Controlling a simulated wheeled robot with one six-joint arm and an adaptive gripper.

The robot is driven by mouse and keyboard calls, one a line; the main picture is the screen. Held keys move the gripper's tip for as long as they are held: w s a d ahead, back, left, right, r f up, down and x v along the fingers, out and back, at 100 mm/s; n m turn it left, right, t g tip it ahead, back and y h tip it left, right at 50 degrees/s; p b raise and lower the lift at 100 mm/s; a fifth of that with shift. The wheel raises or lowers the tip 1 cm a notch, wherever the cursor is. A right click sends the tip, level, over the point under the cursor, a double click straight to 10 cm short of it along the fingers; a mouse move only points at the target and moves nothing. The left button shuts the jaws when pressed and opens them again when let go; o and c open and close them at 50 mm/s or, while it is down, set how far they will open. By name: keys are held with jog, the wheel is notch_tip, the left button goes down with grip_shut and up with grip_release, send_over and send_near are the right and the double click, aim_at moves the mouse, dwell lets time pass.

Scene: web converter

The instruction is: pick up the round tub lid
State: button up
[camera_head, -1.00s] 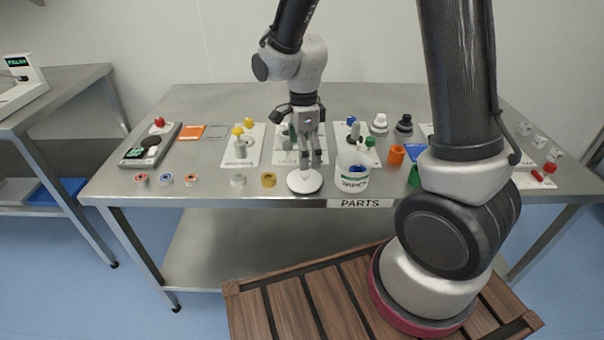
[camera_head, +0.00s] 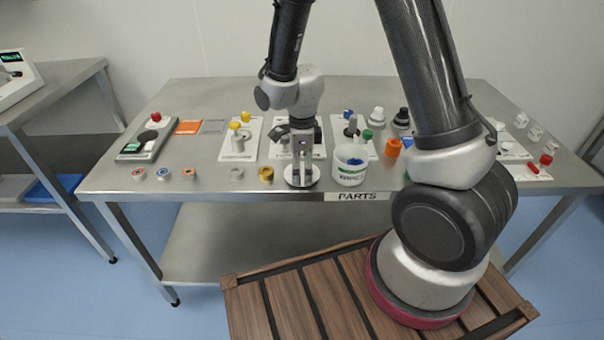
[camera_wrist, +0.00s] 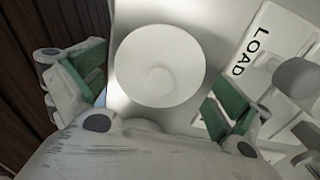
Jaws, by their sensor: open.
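The round tub lid is a white disc with a small central knob. It lies flat near the front edge of the steel table in the head view (camera_head: 290,183), left of the white wipes tub (camera_head: 350,168). In the wrist view the lid (camera_wrist: 160,58) fills the middle, between the green-padded fingers. My gripper (camera_head: 302,178) points down over the lid, and it is open, with a finger on either side of the lid in the wrist view (camera_wrist: 155,95). Whether the fingertips touch the lid cannot be told.
The wipes tub stands close on the right. A white plate marked LOAD (camera_wrist: 262,50) with grey parts lies just behind the lid. A gold ring (camera_head: 266,174) and a pale ring (camera_head: 236,173) sit to the left. The table's front edge is close.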

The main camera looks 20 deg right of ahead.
jog(key=c, duration=1.2)
jog(key=shift+s, duration=0.1)
jog(key=shift+r, duration=0.1)
